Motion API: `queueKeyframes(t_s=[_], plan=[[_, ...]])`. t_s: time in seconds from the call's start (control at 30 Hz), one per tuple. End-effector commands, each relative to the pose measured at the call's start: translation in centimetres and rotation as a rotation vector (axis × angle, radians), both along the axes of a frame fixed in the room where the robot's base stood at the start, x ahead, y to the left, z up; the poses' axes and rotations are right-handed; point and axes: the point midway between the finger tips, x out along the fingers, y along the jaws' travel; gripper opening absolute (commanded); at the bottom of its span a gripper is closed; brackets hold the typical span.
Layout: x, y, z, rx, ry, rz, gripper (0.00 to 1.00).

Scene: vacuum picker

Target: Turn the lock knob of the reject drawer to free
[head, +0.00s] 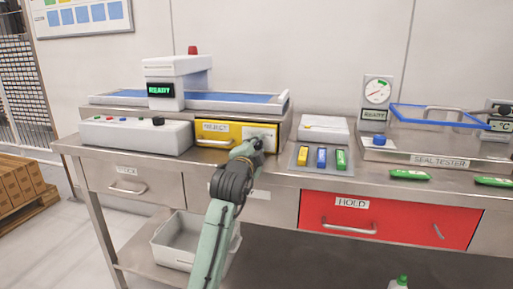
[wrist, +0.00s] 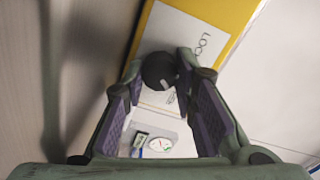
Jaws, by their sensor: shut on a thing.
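The reject drawer (head: 213,141) is a yellow front with a bar handle, under the conveyor unit, and looks closed. At its right end is a pale plate (head: 262,131); the wrist view shows that plate (wrist: 190,28) with "LOC..." lettering. The round dark lock knob (wrist: 158,68) sits on the plate. My gripper (wrist: 160,76) is shut on the knob, one finger on each side. In the head view my gripper (head: 254,146) is at the drawer's right end, and my wrist hides the knob. I cannot tell which position the knob points to.
A tray (head: 322,171) with yellow, blue and green items lies just right of my gripper. The red HOLD drawer (head: 400,223) is below right. A control box (head: 135,134) stands left. A grey bin (head: 170,250) sits on the lower shelf.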

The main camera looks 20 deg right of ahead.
Motion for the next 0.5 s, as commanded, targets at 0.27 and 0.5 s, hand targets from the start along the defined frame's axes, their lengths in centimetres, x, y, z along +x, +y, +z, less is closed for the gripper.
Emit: queueKeyframes(t_s=[0.27,0.5], plan=[[0.0,0.0,0.03,-0.001,0.0,0.0,0.37],[0.0,-0.04,-0.09,0.0,0.002,-0.001,0.46]])
